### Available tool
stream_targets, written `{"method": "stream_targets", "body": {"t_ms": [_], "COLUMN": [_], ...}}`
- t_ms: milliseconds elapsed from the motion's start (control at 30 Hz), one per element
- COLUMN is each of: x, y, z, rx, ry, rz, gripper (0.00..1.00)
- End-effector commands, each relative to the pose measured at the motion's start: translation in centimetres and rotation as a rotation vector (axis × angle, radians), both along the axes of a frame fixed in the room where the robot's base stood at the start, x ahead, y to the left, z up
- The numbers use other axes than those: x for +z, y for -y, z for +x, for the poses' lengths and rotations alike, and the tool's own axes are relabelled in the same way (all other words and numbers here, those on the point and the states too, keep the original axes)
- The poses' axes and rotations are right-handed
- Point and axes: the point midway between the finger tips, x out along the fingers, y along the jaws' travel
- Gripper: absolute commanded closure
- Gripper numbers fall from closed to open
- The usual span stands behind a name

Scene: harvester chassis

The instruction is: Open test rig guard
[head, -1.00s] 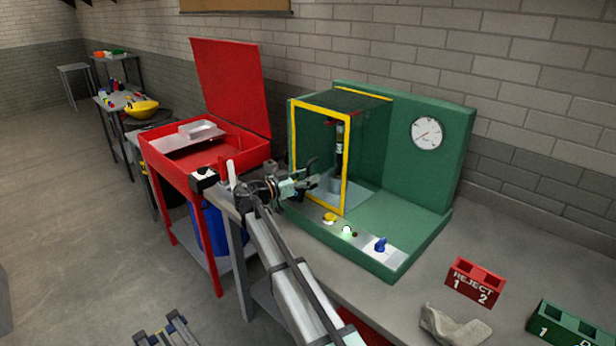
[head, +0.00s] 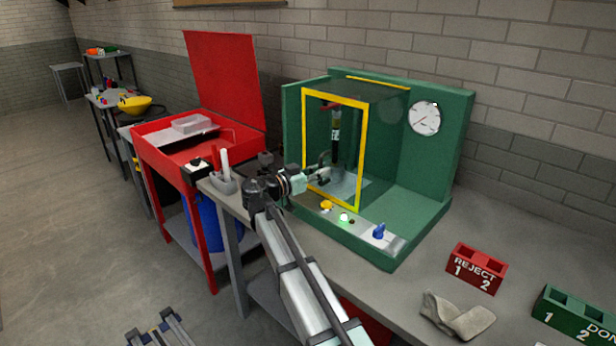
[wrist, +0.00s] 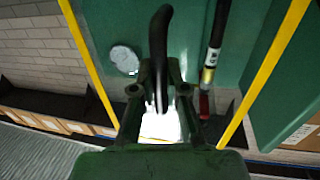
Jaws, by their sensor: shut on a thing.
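The green test rig (head: 425,195) stands on the bench against the wall. Its guard is a clear box with a yellow frame (head: 363,150); yellow edges also show in the wrist view (wrist: 85,50). A dark curved handle (wrist: 160,45) is on the guard's front. My gripper (head: 318,175) is at the guard's front left, low down. In the wrist view my gripper (wrist: 159,92) is shut on the handle, with a finger on each side. A dark cylinder with a red part (head: 335,130) stands inside, seen through the guard.
A control strip with a yellow button, a lit button and a blue knob (head: 379,232) lies in front of the guard. A red REJECT block (head: 476,268), a grey cloth (head: 458,316) and a green block (head: 575,318) lie at right. A red open-lidded cabinet (head: 150,140) stands left.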

Motion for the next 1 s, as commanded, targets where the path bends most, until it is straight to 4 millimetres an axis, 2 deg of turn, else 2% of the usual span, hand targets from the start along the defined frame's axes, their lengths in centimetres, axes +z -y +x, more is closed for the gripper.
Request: {"method": "stream_targets", "body": {"t_ms": [33,200,500,700,1000], "x": [-1.0,-0.9,-0.5,-0.1,0.0], "y": [1.5,4.7,9.0,10.0,10.1], "z": [-1.5,-4.4,-8.2,-9.0,-9.0], "rx": [-0.004,-0.003,-0.002,-0.002,-0.001], "ry": [0.003,0.003,0.001,-0.001,-0.001], "rz": [0.002,0.001,0.001,0.001,0.001], "gripper": [1.00,1.00,1.00,1.00,1.00]}}
